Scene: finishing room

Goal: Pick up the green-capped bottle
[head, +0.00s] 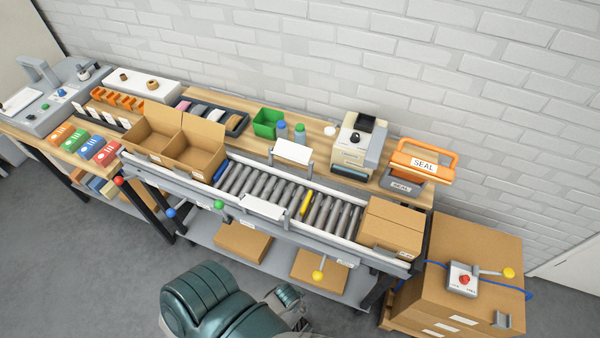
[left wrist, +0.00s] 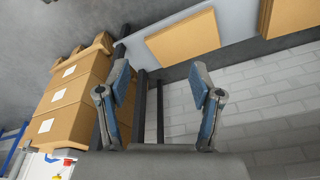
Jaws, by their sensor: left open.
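The green-capped bottle (head: 300,134) stands upright on the wooden rear shelf behind the conveyor in the head view. A blue-capped bottle (head: 282,130) stands just left of it. My left gripper (left wrist: 160,82) shows in the left wrist view with its two blue-padded fingers spread apart and nothing between them. That view shows cardboard boxes, a brick wall and no bottle. In the head view a teal part of my own body is at the bottom, well below and in front of the bottles. My right gripper is in neither view.
The roller conveyor (head: 235,184) runs in front of the bottles, with a white plate (head: 291,151) on a post nearby. A green bin (head: 268,122) is left of the bottles and a beige machine (head: 354,146) is to the right. Open cartons (head: 196,160) sit at the left end.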

